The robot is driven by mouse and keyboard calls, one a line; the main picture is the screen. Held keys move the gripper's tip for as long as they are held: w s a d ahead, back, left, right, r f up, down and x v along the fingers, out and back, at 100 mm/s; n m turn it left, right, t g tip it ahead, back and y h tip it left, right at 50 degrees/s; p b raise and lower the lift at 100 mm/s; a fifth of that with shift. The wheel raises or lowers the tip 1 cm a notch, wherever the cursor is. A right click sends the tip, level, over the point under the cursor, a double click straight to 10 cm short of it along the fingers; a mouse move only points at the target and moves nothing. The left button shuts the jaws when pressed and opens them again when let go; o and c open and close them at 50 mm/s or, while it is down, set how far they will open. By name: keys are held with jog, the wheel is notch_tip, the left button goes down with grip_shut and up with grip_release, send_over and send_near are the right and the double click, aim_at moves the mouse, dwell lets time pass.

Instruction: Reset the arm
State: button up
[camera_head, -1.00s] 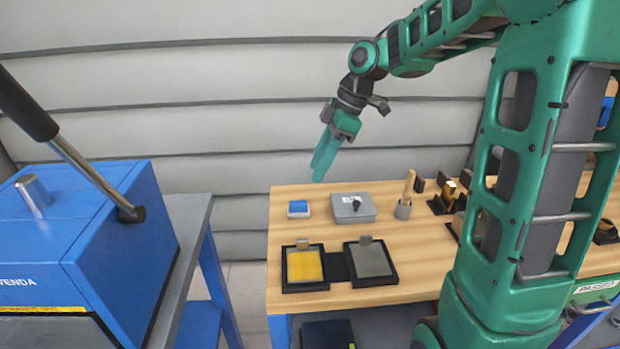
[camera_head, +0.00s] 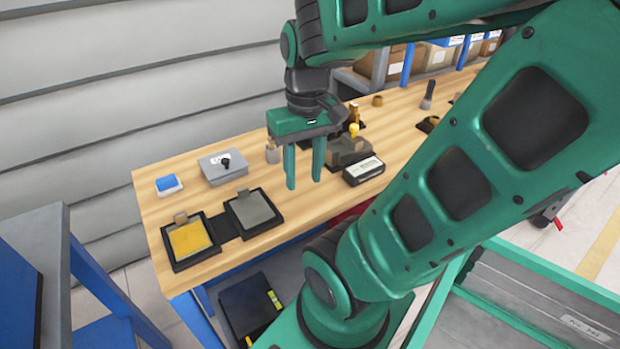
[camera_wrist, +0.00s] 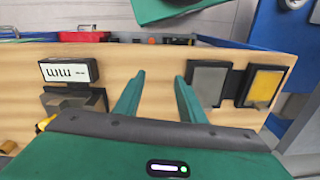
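In the wrist view my gripper (camera_wrist: 160,90) also shows open and empty, with bare bench wood visible between the fingers. My upper arm is bent and folded over my large green lower link, which hides the bench's right front part.
On the bench are a yellow pad (camera_head: 190,238), a grey pad (camera_head: 251,209), a grey box (camera_head: 223,166), a blue-white block (camera_head: 168,184) and a black labelled block (camera_head: 363,170). A blue frame stands at left (camera_head: 30,275). A green-rimmed tray (camera_head: 530,300) lies at lower right.

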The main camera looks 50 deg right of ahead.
jog(key=s, duration=0.1)
jog(key=s+m, duration=0.1)
jog(key=shift+s+d+f+m, duration=0.15)
jog(key=shift+s+f+m, duration=0.15)
jog(key=shift+s+f, duration=0.1)
jog(key=shift+w+f, duration=0.3)
jog(key=shift+w, duration=0.5)
jog(key=shift+s, duration=0.1)
